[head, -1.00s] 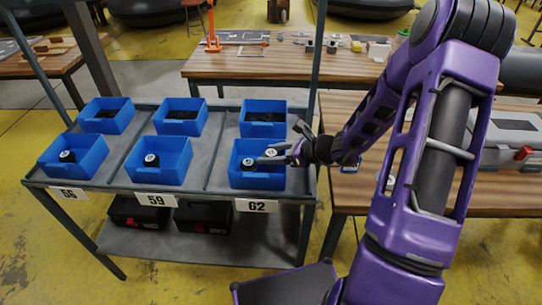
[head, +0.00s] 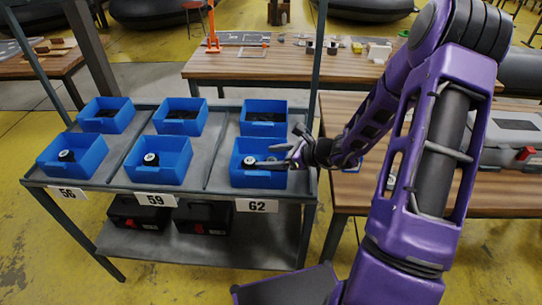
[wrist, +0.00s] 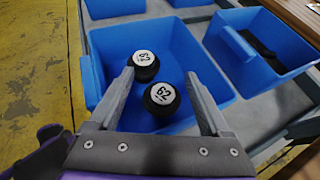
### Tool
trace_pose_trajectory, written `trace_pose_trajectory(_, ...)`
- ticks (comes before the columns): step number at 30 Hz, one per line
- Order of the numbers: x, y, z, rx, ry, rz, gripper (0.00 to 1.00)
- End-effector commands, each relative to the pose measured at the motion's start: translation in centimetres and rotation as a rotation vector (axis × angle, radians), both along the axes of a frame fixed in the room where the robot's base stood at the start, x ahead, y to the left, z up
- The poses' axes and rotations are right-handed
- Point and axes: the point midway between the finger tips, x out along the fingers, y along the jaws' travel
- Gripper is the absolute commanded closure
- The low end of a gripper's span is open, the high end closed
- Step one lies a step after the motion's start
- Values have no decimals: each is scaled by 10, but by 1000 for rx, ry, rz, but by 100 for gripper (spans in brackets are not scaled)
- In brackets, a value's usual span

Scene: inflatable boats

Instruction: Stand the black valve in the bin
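Two black valves with white tops marked 62 stand in the blue bin (head: 262,181) above the 62 label, also in the wrist view (wrist: 205,58). The nearer valve (wrist: 162,96) is upright between the fingers of my gripper (wrist: 158,80), with a gap on each side. The other valve (wrist: 145,62) stands just beyond it, close beside it, and shows in the head view (head: 249,161). My gripper (head: 273,158) is open and reaches into the bin from the right. In the head view its fingers partly hide the nearer valve.
Bins marked 56 (head: 72,172) and 59 (head: 158,176) each hold one black valve. Three back bins, such as the right one (head: 263,130), hold dark items. A rack post (head: 317,75) stands close to my arm. A wooden table (head: 460,200) is at the right.

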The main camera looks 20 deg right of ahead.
Motion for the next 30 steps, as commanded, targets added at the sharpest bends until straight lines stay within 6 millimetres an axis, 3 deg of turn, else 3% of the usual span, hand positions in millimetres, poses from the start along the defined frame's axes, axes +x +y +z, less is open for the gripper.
trace_pose_trajectory(1,-2,-4,-7,-4,16,-12,7)
trace_pose_trajectory(8,-2,-5,-6,-4,18,-14,7)
trace_pose_trajectory(14,-2,-5,12,-3,17,-12,7)
trace_pose_trajectory(24,-49,-56,48,-5,8,-12,7)
trace_pose_trajectory(30,-67,-74,63,-4,6,-9,7)
